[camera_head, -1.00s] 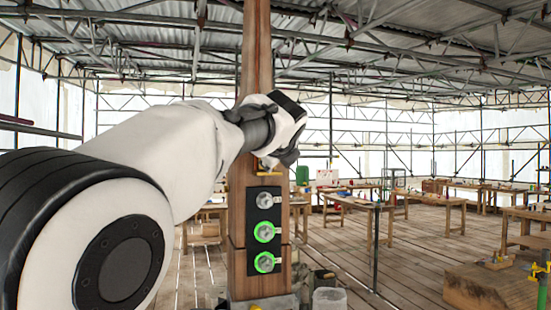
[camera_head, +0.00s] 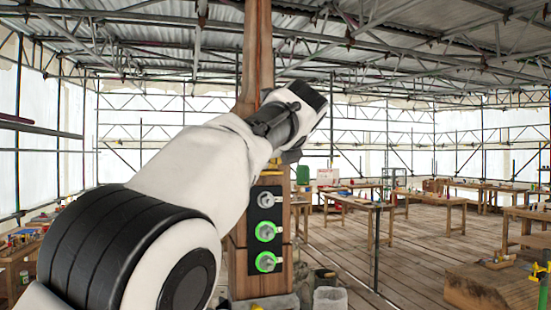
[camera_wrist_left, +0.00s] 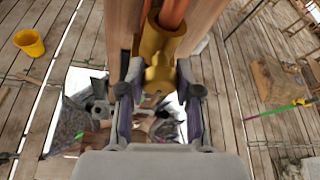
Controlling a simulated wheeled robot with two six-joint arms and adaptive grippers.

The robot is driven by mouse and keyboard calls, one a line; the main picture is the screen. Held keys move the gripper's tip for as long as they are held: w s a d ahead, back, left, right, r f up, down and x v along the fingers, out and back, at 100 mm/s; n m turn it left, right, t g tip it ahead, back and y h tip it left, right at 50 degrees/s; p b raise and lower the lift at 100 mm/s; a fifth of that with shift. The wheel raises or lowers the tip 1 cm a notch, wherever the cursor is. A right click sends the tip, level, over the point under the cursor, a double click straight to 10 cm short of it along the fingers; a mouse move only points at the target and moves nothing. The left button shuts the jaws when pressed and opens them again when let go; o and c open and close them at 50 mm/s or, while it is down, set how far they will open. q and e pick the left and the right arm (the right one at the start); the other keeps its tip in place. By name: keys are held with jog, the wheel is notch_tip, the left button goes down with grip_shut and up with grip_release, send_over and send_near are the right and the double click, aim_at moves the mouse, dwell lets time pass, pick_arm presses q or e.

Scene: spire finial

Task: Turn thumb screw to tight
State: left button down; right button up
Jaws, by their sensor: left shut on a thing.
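The thumb screw (camera_wrist_left: 158,76) is brass-coloured and sits at the wooden post, below a brass collar (camera_wrist_left: 163,40) around a reddish rod. My left gripper (camera_wrist_left: 160,82) is shut on the screw, one finger on each side, in the left wrist view. In the head view my left arm reaches across the wooden spire post (camera_head: 257,60), and the left gripper (camera_head: 291,156) is partly hidden behind my wrist. The screw is hidden there. My right gripper is in neither view.
A black panel (camera_head: 278,215) with three round knobs, at least two ringed in green, is on the post below my gripper. Grey blocks stand at the post's foot. Workbenches (camera_head: 425,200) stand at the right.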

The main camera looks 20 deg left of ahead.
pick_arm(q)
jog(key=shift+r, duration=0.2)
jog(key=c, duration=1.1)
grip_release()
jog(key=o, duration=0.3)
jog(key=shift+w+a+f, duration=0.1)
jog(key=shift+f, duration=0.05)
jog(key=v, duration=1.1)
jog(key=shift+s+d, duration=0.2)
jog(key=shift+s, duration=0.15)
